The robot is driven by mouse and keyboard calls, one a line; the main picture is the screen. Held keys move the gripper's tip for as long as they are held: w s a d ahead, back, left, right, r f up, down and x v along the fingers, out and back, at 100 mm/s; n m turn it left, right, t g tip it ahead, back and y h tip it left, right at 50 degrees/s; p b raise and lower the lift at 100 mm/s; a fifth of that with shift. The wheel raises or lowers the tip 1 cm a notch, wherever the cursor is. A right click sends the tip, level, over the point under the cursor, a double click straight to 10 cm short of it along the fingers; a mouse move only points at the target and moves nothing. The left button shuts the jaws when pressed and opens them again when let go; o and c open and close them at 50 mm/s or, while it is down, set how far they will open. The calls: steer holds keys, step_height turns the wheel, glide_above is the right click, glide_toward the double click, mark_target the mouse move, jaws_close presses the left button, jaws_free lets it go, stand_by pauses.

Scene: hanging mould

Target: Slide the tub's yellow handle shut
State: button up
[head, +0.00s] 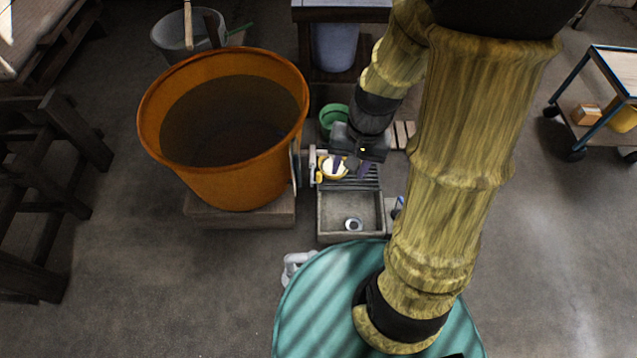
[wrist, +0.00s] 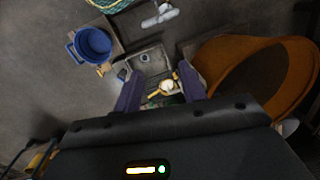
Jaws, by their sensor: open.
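The large orange tub (head: 223,185) stands on a low block, left of my arm in the head view. It fills the right side of the wrist view (wrist: 225,58). A small yellow handle-like piece (head: 320,177) shows beside a pale round item (head: 335,168), just right of the tub. In the wrist view the yellow piece (wrist: 153,95) lies between my fingers' lines of sight. My gripper (head: 350,166), with purple fingers, is open and points down over this spot. It also shows in the wrist view (wrist: 160,88). I see no contact; how far the handle is slid cannot be told.
A grey basin (head: 337,236) with a drain lies in front of the gripper. A green bowl (head: 331,117) stands behind. A blue bucket (wrist: 92,45) shows in the wrist view. A wheeled cart (head: 605,100) stands far right.

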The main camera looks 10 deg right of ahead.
mark_target(319, 176)
steer(key=w+a+f+m+y+b, duration=0.1)
steer(key=w+f+m+y+b, duration=0.25)
steer(key=f+b, duration=0.55)
steer(key=w+a+f+m+y+b, duration=0.15)
steer(key=f+m+y+b, duration=0.35)
steer(key=f, duration=0.8)
steer(key=w+f+m+y+b, duration=0.1)
steer(key=w+f+m+b, duration=0.25)
steer(key=f+b, duration=0.6)
steer(key=w+d+f+m+t+b, duration=0.4)
steer(key=f+t+b, duration=0.1)
steer(key=f, duration=0.4)
steer(key=w+d+f+m+t+h+b, duration=0.1)
steer(key=w+d+f+m+t+b, duration=0.2)
steer(key=f, duration=0.6)
steer(key=w+d+f+m+t+b, duration=0.4)
steer(key=d+f+m+t+b, duration=0.1)
steer(key=f+m+t+b, duration=0.1)
step_height(319, 176, down, 3)
steer(key=t+b, duration=0.1)
steer(key=b, duration=0.1)
steer(key=shift+w+d+f+m+b, duration=0.15)
steer(key=shift+w+d+m+b, duration=0.15)
steer(key=shift+w+m, duration=0.1)
